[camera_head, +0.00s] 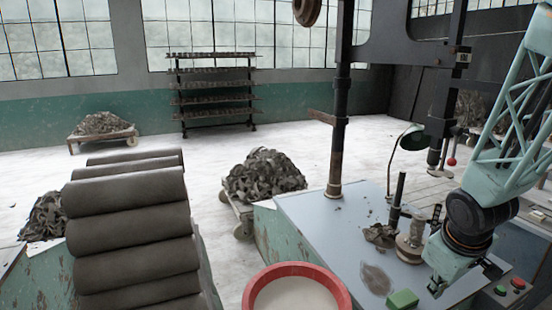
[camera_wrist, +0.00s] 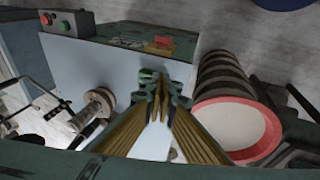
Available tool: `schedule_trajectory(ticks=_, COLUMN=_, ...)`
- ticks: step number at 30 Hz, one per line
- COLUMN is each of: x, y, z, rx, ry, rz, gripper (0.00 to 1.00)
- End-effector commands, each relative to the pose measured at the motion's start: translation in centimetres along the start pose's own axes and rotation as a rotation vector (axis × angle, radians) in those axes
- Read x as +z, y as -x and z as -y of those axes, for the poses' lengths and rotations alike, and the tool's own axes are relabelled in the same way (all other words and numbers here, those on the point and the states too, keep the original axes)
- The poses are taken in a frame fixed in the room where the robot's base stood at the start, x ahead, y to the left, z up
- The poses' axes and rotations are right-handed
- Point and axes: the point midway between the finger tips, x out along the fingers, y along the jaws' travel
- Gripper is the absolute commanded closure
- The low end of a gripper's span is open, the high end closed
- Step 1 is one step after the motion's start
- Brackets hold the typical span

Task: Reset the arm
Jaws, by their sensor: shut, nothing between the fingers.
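My arm (camera_head: 515,130) reaches in from the right in the head view, with a pale green lattice link and a dark wrist joint. My gripper (camera_head: 437,288) hangs low over the right part of the grey worktable (camera_head: 325,225), apart from the things on it. In the wrist view its fingers (camera_wrist: 159,84) come together at the tips, with nothing between them. The wrist view looks down on the same pale tabletop (camera_wrist: 100,70).
A green block (camera_head: 402,298), a clay lump (camera_head: 379,234) and a metal spool-like part (camera_head: 410,246) are on the table near my gripper. A lamp (camera_head: 411,138) and a post (camera_head: 339,120) rise there. A red-rimmed tub (camera_head: 340,290) stands in front, beside stacked dark rolls (camera_head: 130,220).

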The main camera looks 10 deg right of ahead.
Motion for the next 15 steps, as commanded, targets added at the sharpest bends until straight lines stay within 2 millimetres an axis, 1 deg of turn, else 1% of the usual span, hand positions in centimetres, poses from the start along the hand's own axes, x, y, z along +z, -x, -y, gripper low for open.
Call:
schedule_trajectory(ticks=1, x=-0.3, y=1.0, z=0.1, rx=0.008, ry=-0.006, rz=-0.003, gripper=1.0)
schedule_trajectory(ticks=8, x=-0.7, y=4.7, z=1.0, rx=0.03, ry=-0.045, rz=0.003, gripper=1.0)
schedule_trajectory(ticks=15, x=-0.9, y=8.5, z=2.4, rx=0.043, ry=-0.087, rz=0.002, gripper=1.0)
